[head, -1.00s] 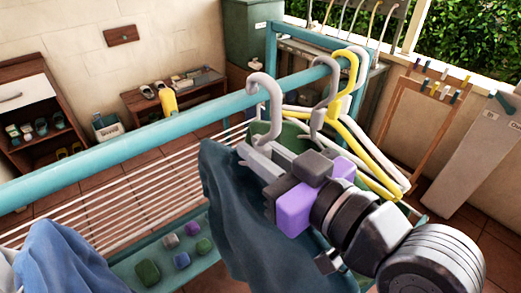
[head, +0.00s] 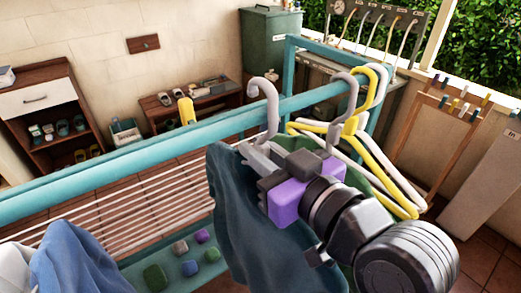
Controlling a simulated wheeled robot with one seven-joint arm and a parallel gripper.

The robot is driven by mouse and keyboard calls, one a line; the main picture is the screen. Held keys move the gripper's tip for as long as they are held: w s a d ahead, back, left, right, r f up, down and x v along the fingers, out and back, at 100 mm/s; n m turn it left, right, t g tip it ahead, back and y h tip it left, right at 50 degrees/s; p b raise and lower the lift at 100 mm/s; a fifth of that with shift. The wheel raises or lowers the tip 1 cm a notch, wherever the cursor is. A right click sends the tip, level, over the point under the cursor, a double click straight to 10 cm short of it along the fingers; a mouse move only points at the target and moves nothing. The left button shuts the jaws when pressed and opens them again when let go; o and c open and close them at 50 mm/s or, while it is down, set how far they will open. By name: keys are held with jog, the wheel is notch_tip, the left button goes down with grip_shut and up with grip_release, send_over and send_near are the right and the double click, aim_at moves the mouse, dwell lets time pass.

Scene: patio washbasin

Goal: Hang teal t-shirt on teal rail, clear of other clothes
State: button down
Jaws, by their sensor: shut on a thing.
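The dark teal t-shirt (head: 232,225) hangs below my gripper (head: 255,160) on a grey hanger. My gripper is shut on this hanger just below its hook (head: 264,95). The hook's curve shows above the teal rail (head: 160,145), and its stem crosses in front of the rail. I cannot tell whether the hook bears on the rail. My gripper and wrist hide part of the shirt and hanger.
To the right, grey, yellow (head: 366,95) and pale hangers hang close together on the rail, with a green garment (head: 380,182) among them. Blue clothing (head: 75,262) is at lower left.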

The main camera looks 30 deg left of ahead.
dwell(0.4)
jog(key=shift+f+b, duration=1.05)
jog(key=shift+f, duration=0.2)
jog(key=c, duration=1.3)
grip_release()
jog(key=shift+f+b+v, duration=0.15)
jog(key=shift+f+v, duration=0.05)
jog(key=shift+v, duration=1.8)
jog(key=shift+f+b+v, duration=0.1)
jog(key=shift+f+v, duration=0.1)
jog(key=shift+v, duration=1.8)
jog(key=shift+f+b+v, duration=0.15)
jog(key=shift+f+v, duration=0.1)
jog(key=shift+v, duration=1.7)
jog(key=shift+s, duration=0.1)
